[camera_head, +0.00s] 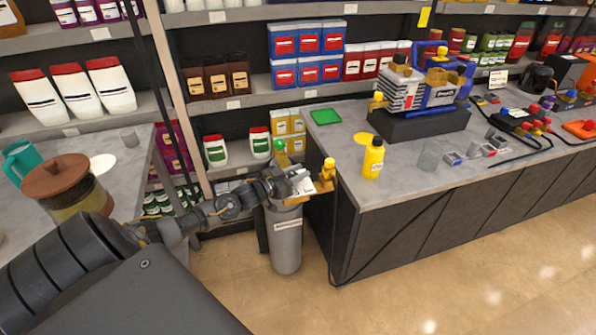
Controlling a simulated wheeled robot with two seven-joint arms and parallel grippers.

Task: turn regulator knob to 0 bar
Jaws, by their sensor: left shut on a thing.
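A grey cylinder tank (286,240) stands on the floor at the left end of the workbench. A yellow fitting (326,174), which looks like part of the regulator, sits just above and right of the tank top, by the bench corner. My left arm reaches in from the lower left. Its gripper (299,184) is over the tank top, shut on what seems to be the regulator knob. The fingers largely hide the knob, and any dial reading is too small to read. My right gripper is out of view.
The grey workbench (400,165) holds a vacuum pump (425,85), a yellow bottle (373,157), a green tray (325,117) and small parts. A brown-lidded jar (57,172) stands on the left counter. Stocked shelves line the back. The floor at right is clear.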

